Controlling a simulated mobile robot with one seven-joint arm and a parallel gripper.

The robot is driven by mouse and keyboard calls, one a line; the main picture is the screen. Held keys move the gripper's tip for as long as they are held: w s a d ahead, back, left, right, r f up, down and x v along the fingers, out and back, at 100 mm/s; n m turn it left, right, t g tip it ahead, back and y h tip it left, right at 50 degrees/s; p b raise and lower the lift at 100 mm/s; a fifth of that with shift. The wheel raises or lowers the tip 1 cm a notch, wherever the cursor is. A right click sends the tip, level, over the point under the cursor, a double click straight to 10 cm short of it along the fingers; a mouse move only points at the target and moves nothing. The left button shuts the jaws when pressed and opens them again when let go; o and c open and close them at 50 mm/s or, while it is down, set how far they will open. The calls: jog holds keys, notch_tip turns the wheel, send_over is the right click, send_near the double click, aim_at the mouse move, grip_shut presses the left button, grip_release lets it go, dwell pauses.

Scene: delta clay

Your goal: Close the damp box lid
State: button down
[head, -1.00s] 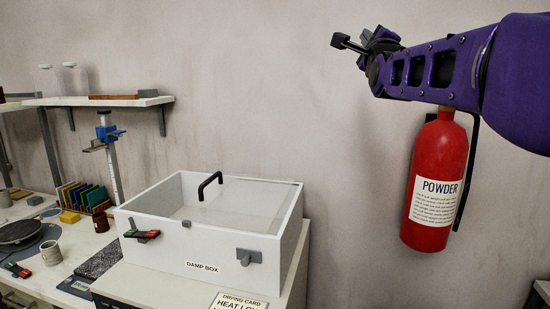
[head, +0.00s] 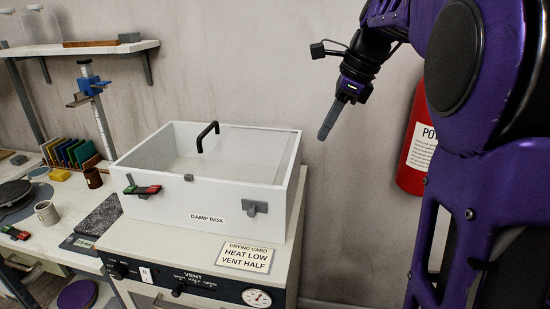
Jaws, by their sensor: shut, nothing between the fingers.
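The white damp box (head: 168,208) stands on a white cabinet, its name label on the front wall. A clear lid panel (head: 255,152) lies at the rim over the box's right part, with a black arched handle (head: 208,136) near its left side. The left part of the top looks uncovered, though the clear panel's exact edge is hard to tell. A grey latch (head: 255,207) is on the front wall at right. My gripper (head: 327,128) is shut and empty, pointing down to the right of the box, apart from the box and handle.
A drying card (head: 246,257) lies on the cabinet in front. A red extinguisher (head: 415,150) hangs behind my arm at right. A shelf (head: 85,48) is on the wall at left.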

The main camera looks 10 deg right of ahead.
aim_at(203, 166)
jog(key=shift+g+y, duration=0.3)
jog(key=shift+g, duration=0.1)
jog(key=a+f, duration=0.2)
jog(key=f, duration=0.1)
jog(key=a+f, duration=0.2)
jog(key=f, duration=0.1)
jog(key=a+f, duration=0.3)
jog(key=shift+w+f, duration=0.15)
jog(key=shift+w, duration=0.15)
jog(key=shift+w+a, duration=0.2)
jog(key=shift+a, duration=0.25)
jog(key=shift+a, duration=0.1)
jog(key=w+a, duration=0.2)
jog(key=a, duration=0.4)
jog(key=w+a, duration=0.1)
jog(key=a, duration=0.4)
jog(key=w+a, duration=0.2)
jog(key=a, duration=0.4)
jog(key=shift+w+a, duration=0.35)
jog(key=shift+a, duration=0.1)
